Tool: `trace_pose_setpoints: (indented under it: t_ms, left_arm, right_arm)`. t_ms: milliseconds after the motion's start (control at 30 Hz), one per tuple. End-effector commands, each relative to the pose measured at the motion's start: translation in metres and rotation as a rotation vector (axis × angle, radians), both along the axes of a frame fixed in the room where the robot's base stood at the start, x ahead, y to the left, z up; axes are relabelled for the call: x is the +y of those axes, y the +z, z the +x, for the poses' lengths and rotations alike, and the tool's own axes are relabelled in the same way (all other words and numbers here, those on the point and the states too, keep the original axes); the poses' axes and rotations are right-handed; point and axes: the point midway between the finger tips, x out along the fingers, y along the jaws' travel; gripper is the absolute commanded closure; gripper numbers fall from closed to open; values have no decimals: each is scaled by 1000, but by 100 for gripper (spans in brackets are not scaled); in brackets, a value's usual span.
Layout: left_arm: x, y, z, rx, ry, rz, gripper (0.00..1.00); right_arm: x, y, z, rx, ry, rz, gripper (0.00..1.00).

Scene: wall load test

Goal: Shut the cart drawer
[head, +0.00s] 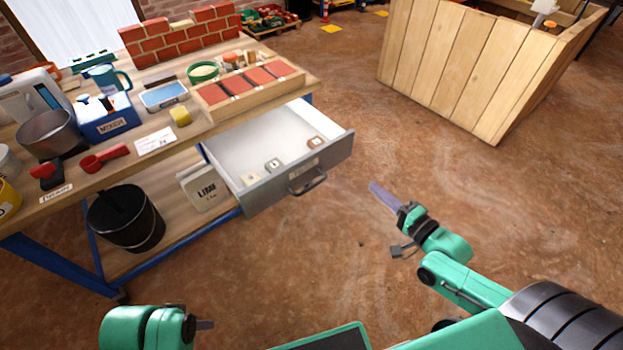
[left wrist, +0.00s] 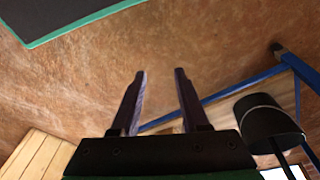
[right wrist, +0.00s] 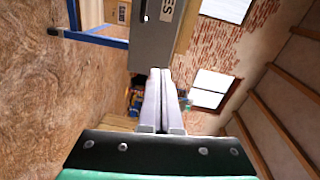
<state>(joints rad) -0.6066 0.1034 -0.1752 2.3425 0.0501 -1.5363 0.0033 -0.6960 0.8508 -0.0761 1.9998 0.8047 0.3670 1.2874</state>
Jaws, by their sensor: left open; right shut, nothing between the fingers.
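The grey cart drawer (head: 328,160) stands pulled out from the cart (head: 150,148) in the head view. Its handle (head: 307,183) is on the front face, and a few small blocks lie inside. My right gripper (head: 373,187) is shut and empty, in front of the drawer and to the right of the handle, apart from it. The right wrist view shows the shut fingers (right wrist: 160,72) pointing towards the drawer front (right wrist: 155,45). My left gripper (head: 208,324) is at the bottom of the head view, away from the drawer. The left wrist view shows its fingers (left wrist: 160,73) open and empty.
The cart top holds a brick wall model (head: 182,35), a tray of red bricks (head: 250,88), a pot (head: 48,134) and tools. A black bucket (head: 126,218) and a bag (head: 203,188) sit on the lower shelf. A wooden crate (head: 455,65) stands at the right. The floor between is clear.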

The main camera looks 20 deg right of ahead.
Motion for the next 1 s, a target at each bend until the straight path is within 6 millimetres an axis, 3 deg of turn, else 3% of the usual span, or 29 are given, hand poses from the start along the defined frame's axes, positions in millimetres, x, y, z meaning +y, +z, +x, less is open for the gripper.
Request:
trace_pose_setpoints:
  t_ms: [100,267,500,800,1000]
  left_arm:
    - [0,7,-4,-7,-4,-6,55]
    - [-8,3,3,-47,-14,-27,55]
    - [-39,-25,26,-200,-44,-117,55]
    - [-71,-45,44,-360,-56,-221,55]
    - [-81,-48,48,-413,-55,-256,55]
  right_arm:
    - [19,10,1,-20,39,121,100]
    - [24,16,13,-23,37,134,100]
    - [42,16,59,-27,37,132,100]
    - [65,16,116,-23,38,129,100]
    - [71,16,131,-20,39,126,100]
